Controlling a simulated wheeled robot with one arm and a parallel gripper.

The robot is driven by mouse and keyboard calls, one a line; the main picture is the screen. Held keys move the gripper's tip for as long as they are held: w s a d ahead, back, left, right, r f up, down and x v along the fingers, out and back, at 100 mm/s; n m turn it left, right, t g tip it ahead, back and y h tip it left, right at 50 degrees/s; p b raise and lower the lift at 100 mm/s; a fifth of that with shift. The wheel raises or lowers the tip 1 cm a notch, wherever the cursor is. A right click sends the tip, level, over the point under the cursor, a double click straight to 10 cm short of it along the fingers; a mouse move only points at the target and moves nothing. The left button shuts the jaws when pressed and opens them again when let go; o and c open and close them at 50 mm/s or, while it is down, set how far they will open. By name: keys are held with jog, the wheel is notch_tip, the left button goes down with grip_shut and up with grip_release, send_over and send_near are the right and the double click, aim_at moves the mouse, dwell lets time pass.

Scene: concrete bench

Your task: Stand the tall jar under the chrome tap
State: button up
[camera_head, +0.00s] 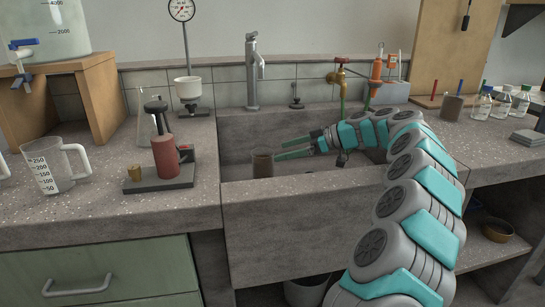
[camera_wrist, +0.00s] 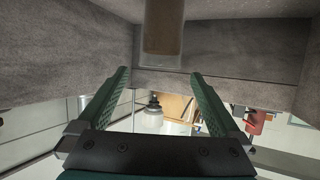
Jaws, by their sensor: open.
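The tall jar (camera_head: 262,165), brownish and see-through, is in the stone sink (camera_head: 345,180); the sink's front wall hides its lower part. The chrome tap (camera_head: 252,72) rises behind the sink, and the jar appears below its spout in the head view. My gripper (camera_head: 279,150) is open and empty, just right of the jar, with its green fingers pointing left towards it. In the wrist view the jar (camera_wrist: 162,30) is at the top centre, past the gap between the fingertips (camera_wrist: 158,73). It seems upright and apart from the fingers.
A brass tap (camera_head: 340,77) stands at the back right of the sink. A small chrome fitting (camera_head: 296,98) is behind the sink. On the left counter are a red device (camera_head: 165,158) and a measuring jug (camera_head: 52,170). Bottles (camera_head: 502,103) stand on the right counter.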

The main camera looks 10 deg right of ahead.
jog(key=shift+v, duration=2.75)
jog(key=shift+a+r, duration=0.1)
